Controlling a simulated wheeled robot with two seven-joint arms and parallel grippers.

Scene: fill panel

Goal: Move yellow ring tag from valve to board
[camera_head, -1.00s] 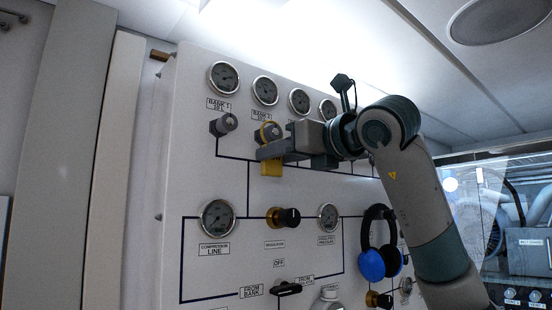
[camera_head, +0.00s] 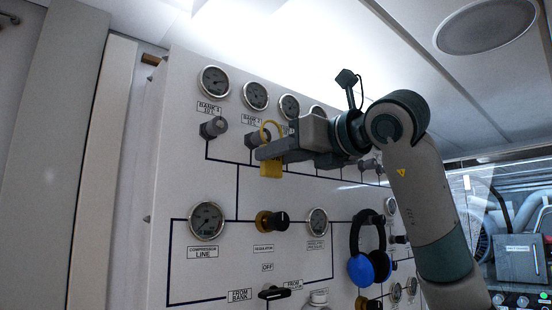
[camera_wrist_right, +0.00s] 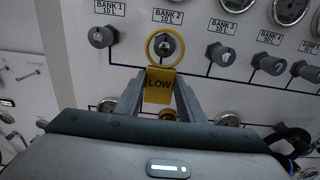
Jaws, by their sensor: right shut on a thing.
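The yellow ring tag (camera_head: 271,168) is held in my right gripper (camera_head: 264,154), which is shut on its flat plate. In the right wrist view the plate (camera_wrist_right: 160,86) reads LOW and sits between the fingertips (camera_wrist_right: 161,76), with the ring upright above. From there the ring frames the end of the BANK 2 valve (camera_wrist_right: 166,44). In the head view the ring stands to the right of this valve (camera_head: 252,141), which the gripper partly covers, and looks clear of its tip. I cannot identify the board. My left gripper is not in view.
The white panel (camera_head: 188,170) carries gauges, other bank valves (camera_head: 214,128), a regulator knob (camera_head: 272,222) and a black selector handle (camera_head: 274,293). Blue-and-black ear defenders (camera_head: 370,267) hang at the panel's right. Free space lies left of the panel.

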